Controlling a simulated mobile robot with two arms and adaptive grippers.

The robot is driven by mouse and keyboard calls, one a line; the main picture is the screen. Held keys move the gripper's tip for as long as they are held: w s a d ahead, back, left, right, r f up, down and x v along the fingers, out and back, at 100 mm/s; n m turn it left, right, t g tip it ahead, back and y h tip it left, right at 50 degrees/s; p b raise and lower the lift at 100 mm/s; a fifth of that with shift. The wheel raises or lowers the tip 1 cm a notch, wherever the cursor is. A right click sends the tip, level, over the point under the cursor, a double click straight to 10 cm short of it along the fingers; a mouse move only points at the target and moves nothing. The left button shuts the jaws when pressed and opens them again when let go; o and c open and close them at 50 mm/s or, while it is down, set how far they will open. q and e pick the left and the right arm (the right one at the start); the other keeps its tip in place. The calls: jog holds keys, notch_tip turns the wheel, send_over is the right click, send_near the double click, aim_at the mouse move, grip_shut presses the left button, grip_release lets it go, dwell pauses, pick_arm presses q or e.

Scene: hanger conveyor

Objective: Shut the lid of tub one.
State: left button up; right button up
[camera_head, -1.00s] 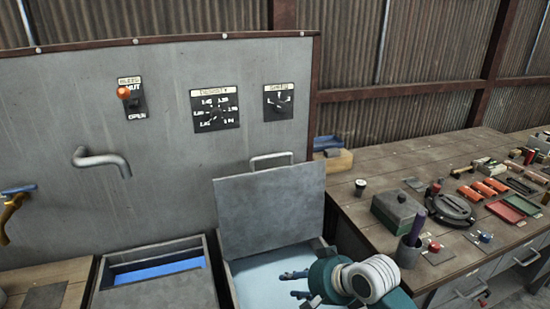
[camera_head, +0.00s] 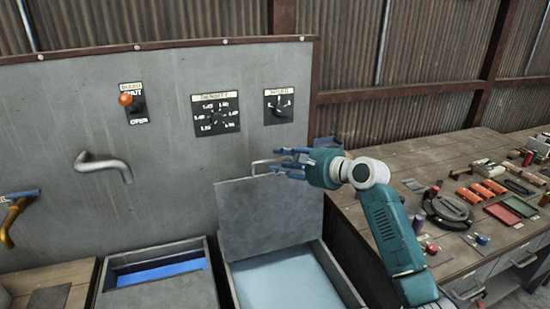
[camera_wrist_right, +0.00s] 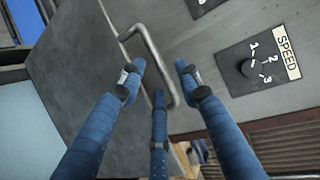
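A tub (camera_head: 355,297) with pale blue contents stands open at the lower middle of the head view. Its grey lid (camera_head: 265,215) is raised upright at the back. A bent metal handle (camera_head: 256,165) is at the lid's top edge, and it also shows in the wrist view (camera_wrist_right: 150,42). My right gripper (camera_head: 284,163) is at the handle, its blue fingers spread. In the wrist view the open fingers (camera_wrist_right: 158,85) surround the handle's near end; I cannot tell whether they touch it.
A second tub (camera_head: 205,270) with blue inside stands to the left. The grey panel behind carries a spout (camera_head: 105,165), an orange-knobbed lever (camera_head: 126,99) and dials (camera_head: 216,113). A wooden bench (camera_head: 400,160) with tools and trays lies to the right.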

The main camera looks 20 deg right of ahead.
jog(key=shift+p+x, duration=0.3)
jog(key=shift+x, duration=1.3)
grip_shut()
